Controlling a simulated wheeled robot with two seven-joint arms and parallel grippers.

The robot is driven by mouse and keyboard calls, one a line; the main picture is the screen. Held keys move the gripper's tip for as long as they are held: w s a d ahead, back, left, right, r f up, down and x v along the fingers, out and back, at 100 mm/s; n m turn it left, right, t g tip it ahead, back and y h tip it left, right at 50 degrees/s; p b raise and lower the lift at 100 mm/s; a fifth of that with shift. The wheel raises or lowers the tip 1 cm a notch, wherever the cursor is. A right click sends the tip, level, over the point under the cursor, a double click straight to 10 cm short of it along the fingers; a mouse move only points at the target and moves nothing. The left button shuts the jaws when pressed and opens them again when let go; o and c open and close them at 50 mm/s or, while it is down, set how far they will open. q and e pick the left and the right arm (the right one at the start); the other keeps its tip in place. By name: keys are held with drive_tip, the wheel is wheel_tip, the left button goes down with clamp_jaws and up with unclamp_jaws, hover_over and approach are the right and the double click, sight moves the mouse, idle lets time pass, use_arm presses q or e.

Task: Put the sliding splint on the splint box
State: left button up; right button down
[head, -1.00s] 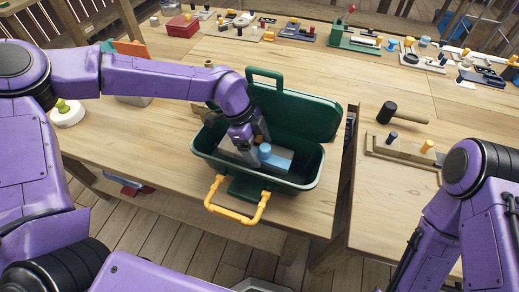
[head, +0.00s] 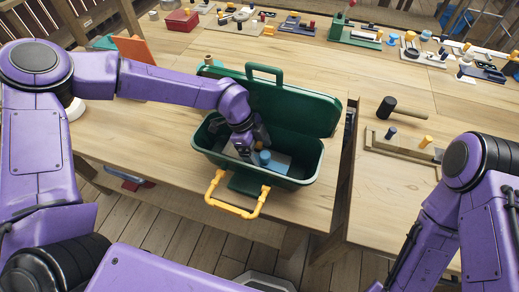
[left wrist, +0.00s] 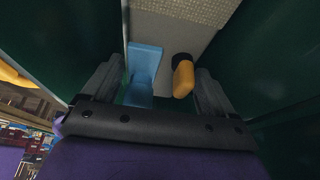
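The green bin (head: 305,178) stands open on the table with its lid (head: 300,105) tipped back. Inside lies a grey board (head: 280,162) with a light blue peg (head: 265,156) and an orange peg (head: 257,145). My left gripper (head: 250,155) reaches down into the bin over the board. In the left wrist view the blue peg (left wrist: 145,68) and the orange peg (left wrist: 183,78) stand between its spread fingers (left wrist: 160,95), over the board's pale surface (left wrist: 180,30). I cannot tell which part is the sliding splint or the splint box. My right gripper is out of view.
The bin's yellow handle (head: 238,212) sticks out at the front. A wooden board with pegs (head: 400,146) and a black mallet (head: 388,107) lie on the right. A red box (head: 182,21) and several pegged boards stand at the back. A table gap runs right of the bin.

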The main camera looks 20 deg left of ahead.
use_arm(q)
drive_tip(key=shift+r, duration=0.1)
drive_tip(key=shift+w+a+r+p, duration=0.1)
drive_tip(key=shift+r+p, duration=0.35)
drive_tip(key=shift+r, duration=0.4)
drive_tip(key=b+v, duration=0.1)
drive_tip(key=v, duration=0.5)
drive_tip(key=shift+r+b, duration=0.35)
drive_tip(key=shift+r, duration=0.05)
drive_tip(key=shift+a, duration=0.15)
drive_tip(key=shift+c, duration=0.4)
